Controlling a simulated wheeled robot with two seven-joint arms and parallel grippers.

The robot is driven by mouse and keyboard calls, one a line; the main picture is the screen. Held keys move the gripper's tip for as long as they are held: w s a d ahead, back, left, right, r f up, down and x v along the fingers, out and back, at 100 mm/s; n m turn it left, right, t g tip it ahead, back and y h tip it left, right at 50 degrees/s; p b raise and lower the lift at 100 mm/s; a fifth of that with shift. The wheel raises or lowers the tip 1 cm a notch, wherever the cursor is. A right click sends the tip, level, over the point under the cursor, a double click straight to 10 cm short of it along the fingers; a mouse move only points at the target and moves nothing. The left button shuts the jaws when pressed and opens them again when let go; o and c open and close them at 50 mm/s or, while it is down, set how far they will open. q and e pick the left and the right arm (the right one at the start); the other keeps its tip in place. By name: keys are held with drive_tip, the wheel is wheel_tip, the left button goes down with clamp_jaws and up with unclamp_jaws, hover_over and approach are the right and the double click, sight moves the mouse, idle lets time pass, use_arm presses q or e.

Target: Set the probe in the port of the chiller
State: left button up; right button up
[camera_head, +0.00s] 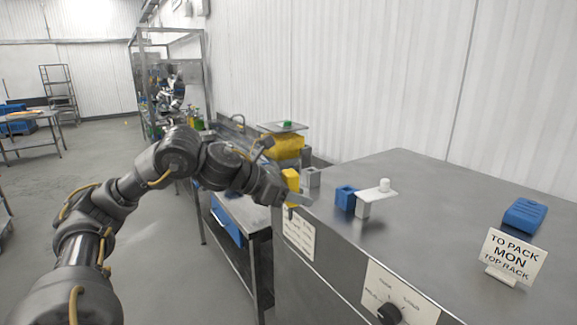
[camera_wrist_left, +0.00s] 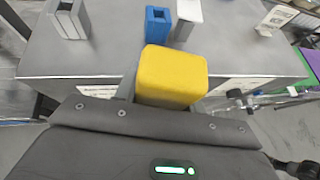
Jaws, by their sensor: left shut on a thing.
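The probe, seen as a yellow block-shaped handle (camera_head: 291,180), is in my left gripper (camera_head: 297,198), at the near left edge of the chiller's steel top (camera_head: 430,210). The yellow handle fills the middle of the left wrist view (camera_wrist_left: 172,77); its lower part is hidden by the gripper. A blue block with a square opening (camera_head: 345,197) stands on the top, to the right of the probe and apart from it; it also shows in the wrist view (camera_wrist_left: 157,24). A grey slotted block (camera_head: 312,177) stands just behind the probe. Which one is the port I cannot tell.
A white piece with a knob on a grey foot (camera_head: 376,193) stands right beside the blue block. A "TO PACK MON" sign (camera_head: 513,257) and a blue device (camera_head: 525,215) are farther right. The chiller's front has a black dial (camera_head: 389,314). The top's middle is clear.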

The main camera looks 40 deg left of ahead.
use_arm(q)
drive_tip(key=s+d+f+m+g+h+b, duration=0.1)
drive_tip(key=s+d+f+m+h, duration=0.1)
drive_tip(key=d+f, duration=0.6)
drive_tip(key=s+d+f+m+g+h+b, duration=0.1)
drive_tip(key=s+d+f, duration=0.4)
drive_tip(key=f, duration=1.1)
drive_tip(key=shift+s+d+m+g+h+b, duration=0.2)
drive_tip(key=shift+d+m+g+h+b, duration=0.2)
drive_tip(key=shift+d+m+g+b, duration=0.75)
